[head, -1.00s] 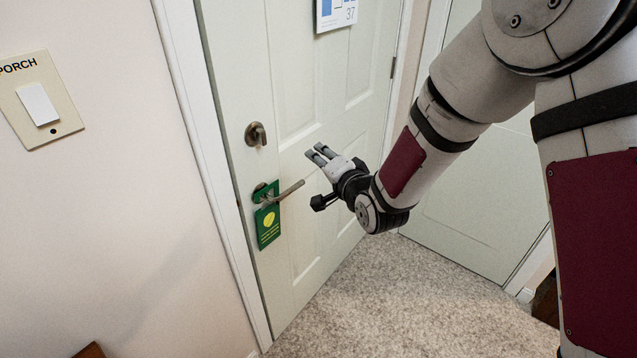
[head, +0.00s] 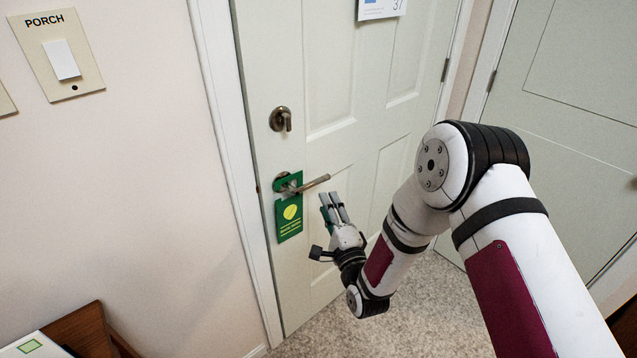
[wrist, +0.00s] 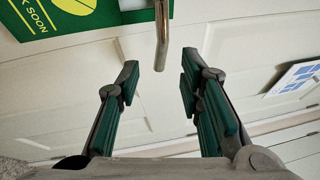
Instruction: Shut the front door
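The front door (head: 340,60) is pale, with raised panels, and its left edge lies close against the white frame (head: 222,110). No wide gap shows there, but I cannot tell if it is latched. Its lever handle (head: 312,184) sticks out to the right, below a deadbolt knob (head: 281,119). My gripper (head: 333,200) is open and empty, just below and right of the lever's free end. In the wrist view, the lever (wrist: 162,35) points between the spread green-padded fingers, with space on both sides.
A green hanger (head: 289,215) hangs on the lever. A calendar (head: 380,8) is on the door. A PORCH switch plate (head: 62,60) is on the left wall. Wooden furniture (head: 85,330) stands lower left. A second pale door (head: 560,100) is at right. Carpet (head: 435,300) lies below.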

